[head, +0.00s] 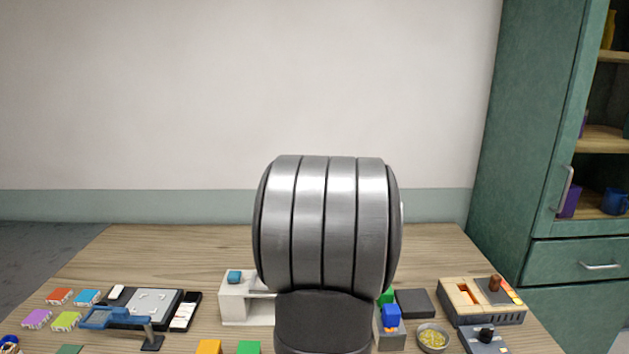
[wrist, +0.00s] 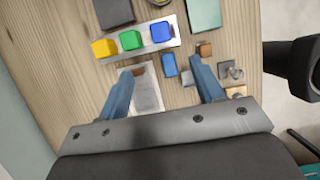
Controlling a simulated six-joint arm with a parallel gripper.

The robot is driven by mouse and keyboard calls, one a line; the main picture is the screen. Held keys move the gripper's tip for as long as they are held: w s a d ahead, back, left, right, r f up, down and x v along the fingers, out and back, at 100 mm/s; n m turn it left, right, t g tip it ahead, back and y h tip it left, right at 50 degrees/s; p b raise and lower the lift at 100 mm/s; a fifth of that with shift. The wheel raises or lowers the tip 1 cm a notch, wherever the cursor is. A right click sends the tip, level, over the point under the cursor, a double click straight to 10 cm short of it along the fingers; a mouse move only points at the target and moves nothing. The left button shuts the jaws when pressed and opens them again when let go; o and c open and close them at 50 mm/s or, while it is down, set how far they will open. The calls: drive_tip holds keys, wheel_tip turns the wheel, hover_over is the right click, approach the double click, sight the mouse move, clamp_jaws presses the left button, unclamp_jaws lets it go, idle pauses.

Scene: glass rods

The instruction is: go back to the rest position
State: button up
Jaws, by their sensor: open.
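My gripper (wrist: 161,68) shows in the wrist view, with its two blue fingers spread wide apart and nothing held between them. It points at the wooden table (wrist: 70,65). A small blue block (wrist: 169,64) shows in the gap between the fingertips; how far below them it lies I cannot tell. In the head view my own arm fills the middle and hides part of the table, and I cannot make out the fingers there.
A pale strip (wrist: 108,60) bears yellow, green and blue blocks. In the head view, a grey-topped device (head: 150,301) and coloured pieces stand left, a white box (head: 238,309) near the middle, a bowl (head: 433,338) and wooden-topped box (head: 466,297) right. The far table is clear.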

sight(392, 308)
drive_tip(key=x, duration=1.7)
drive_tip(key=shift+r, duration=0.45)
